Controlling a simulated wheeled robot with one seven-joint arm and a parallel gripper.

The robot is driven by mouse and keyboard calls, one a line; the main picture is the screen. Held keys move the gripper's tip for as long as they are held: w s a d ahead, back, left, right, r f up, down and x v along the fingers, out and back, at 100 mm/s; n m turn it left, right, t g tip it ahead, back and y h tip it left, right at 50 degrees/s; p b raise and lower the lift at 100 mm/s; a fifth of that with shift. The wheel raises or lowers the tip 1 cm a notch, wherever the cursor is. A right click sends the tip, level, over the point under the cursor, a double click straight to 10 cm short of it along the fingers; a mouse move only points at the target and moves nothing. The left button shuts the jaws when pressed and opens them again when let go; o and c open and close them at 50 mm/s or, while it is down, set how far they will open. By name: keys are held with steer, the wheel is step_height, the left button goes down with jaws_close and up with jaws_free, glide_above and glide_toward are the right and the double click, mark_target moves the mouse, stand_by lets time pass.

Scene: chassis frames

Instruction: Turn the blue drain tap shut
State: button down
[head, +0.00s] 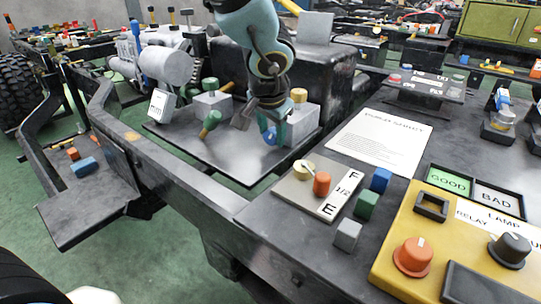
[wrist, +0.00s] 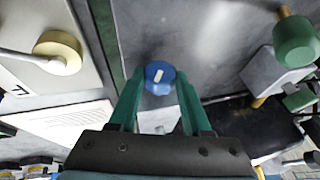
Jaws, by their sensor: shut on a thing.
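The blue drain tap (wrist: 160,73) is a round blue knob with a short white mark, slanting in the wrist view. In the head view the blue tap (head: 270,137) shows low between the fingers, in front of a grey block (head: 304,122) with a yellow cap. My gripper (head: 272,132) reaches down from above and is shut on the blue tap. In the wrist view the green fingers of my gripper (wrist: 160,88) stand on either side of the knob. The sides of the knob are partly hidden by the fingers.
A paper sheet (head: 378,140) lies flat on the right.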

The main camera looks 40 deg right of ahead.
steer(key=shift+s+d+f+m+t+y+b, duration=0.15)
steer(key=shift+t+b, duration=0.5)
steer(key=shift+b, duration=1.3)
steer(key=shift+s+a+f+m+t+y+b, duration=0.1)
steer(key=shift+f+m+t+b, duration=0.35)
steer(key=shift+b, duration=1.45)
steer(key=shift+s+d+n+t+y+b, duration=0.1)
steer(key=shift+t+b, duration=0.7)
steer(key=shift+b, duration=1.15)
steer(key=t+b, duration=0.1)
steer(key=b, duration=0.2)
steer(key=shift+r, duration=0.15)
steer(key=shift+r+t+b, duration=0.15)
steer(key=shift+t+b, duration=0.25)
steer(key=shift+b, duration=0.05)
steer(key=shift+c, duration=1.8)
jaws_free()
steer(key=shift+r+p, duration=0.1)
steer(key=shift+p, duration=0.2)
